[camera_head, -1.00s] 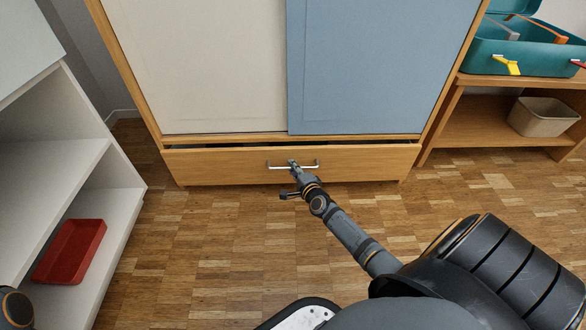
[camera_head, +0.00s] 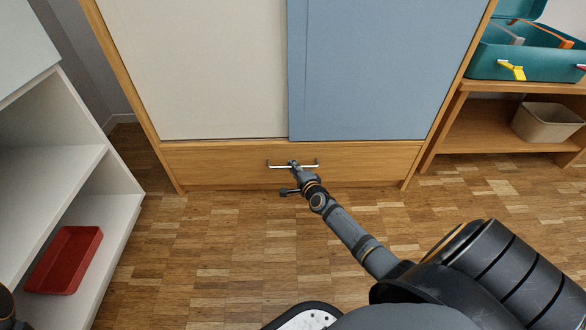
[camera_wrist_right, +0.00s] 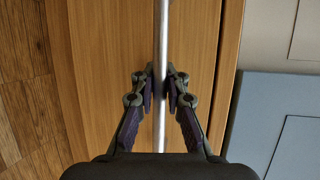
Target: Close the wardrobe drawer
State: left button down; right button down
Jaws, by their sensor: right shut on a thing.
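The wardrobe drawer (camera_head: 215,163) is a wide wooden front at the bottom of the wardrobe (camera_head: 215,70), which has a cream and a blue door. No gap shows above the drawer front in the head view; it looks flush with the frame. A metal bar handle (camera_head: 308,164) sits at its middle. My right gripper (camera_head: 293,165) is at the handle. In the right wrist view its two fingers (camera_wrist_right: 161,88) are closed on either side of the handle bar (camera_wrist_right: 161,50). My left gripper does not show clearly; only a dark arm part is at the lower left edge.
A white shelf unit (camera_head: 75,175) with a red tray (camera_head: 64,260) stands at the left. A wooden bench (camera_head: 500,125) at the right carries a teal case (camera_head: 530,68) and a beige bin (camera_head: 546,122). Parquet floor (camera_head: 210,250) in front of the drawer is free.

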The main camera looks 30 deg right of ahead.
jog(key=c, duration=1.7)
grip_release()
jog(key=shift+d, duration=0.15)
jog(key=shift+o, duration=0.2)
jog(key=shift+s, duration=0.1)
jog(key=v, duration=1.2)
